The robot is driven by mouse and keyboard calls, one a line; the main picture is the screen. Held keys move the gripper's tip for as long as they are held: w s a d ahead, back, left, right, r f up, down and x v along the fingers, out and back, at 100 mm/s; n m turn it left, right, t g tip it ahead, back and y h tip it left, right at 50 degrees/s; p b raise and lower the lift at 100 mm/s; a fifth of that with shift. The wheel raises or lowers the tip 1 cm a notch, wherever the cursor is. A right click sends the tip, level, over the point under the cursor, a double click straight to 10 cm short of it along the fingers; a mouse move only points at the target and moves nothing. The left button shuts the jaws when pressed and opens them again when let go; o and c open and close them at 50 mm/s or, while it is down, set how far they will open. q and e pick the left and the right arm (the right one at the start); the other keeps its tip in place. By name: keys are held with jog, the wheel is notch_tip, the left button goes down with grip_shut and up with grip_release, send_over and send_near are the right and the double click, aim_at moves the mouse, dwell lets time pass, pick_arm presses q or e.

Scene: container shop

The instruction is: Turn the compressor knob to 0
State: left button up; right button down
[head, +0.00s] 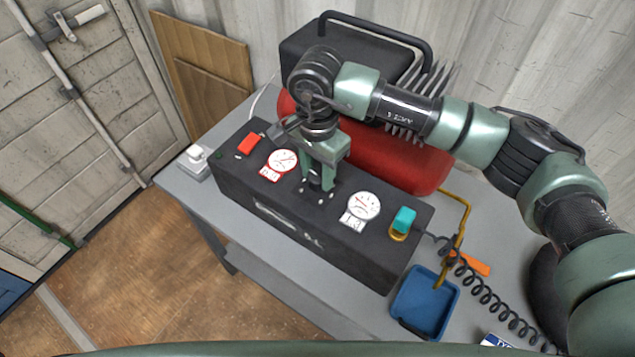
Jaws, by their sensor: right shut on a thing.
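The compressor (235,185) stands on a grey table, with a dark control box in front and a red tank (400,163) behind. Two round white dials sit on the box's top: a left dial (282,160) with a red label and a right dial (363,204) with a white label. My right gripper (319,184) points down between the dials and is shut on the knob there. The fingers mostly hide the knob, so I cannot read its setting. My left gripper is not in view.
A red switch (250,144) is at the box's left and a teal fitting (404,219) at its right. A blue tray (425,303), a coiled black hose (480,289) and an orange piece (471,263) lie on the grey table (190,207). A corrugated wall stands behind.

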aim_at(317, 175)
jog(key=n+b, duration=0.2)
jog(key=b, duration=0.1)
jog(key=n+b, duration=0.2)
jog(key=b, duration=0.1)
jog(key=n+b, duration=0.2)
jog(key=b, duration=0.1)
jog(key=shift+f+b, duration=0.25)
jog(key=shift+b, duration=0.15)
jog(key=shift+r+n+b, duration=0.15)
jog(key=shift+n+b, duration=0.65)
jog(key=shift+n, duration=0.25)
jog(key=shift+r+n+b, duration=0.15)
jog(key=shift+n+b, duration=0.6)
jog(key=shift+n, duration=0.3)
jog(key=c, duration=0.9)
grip_release()
jog(key=shift+r, duration=0.1)
notch_tip(317, 175, up, 8)
jog(key=shift+f+b, duration=0.2)
jog(key=shift+b, duration=0.2)
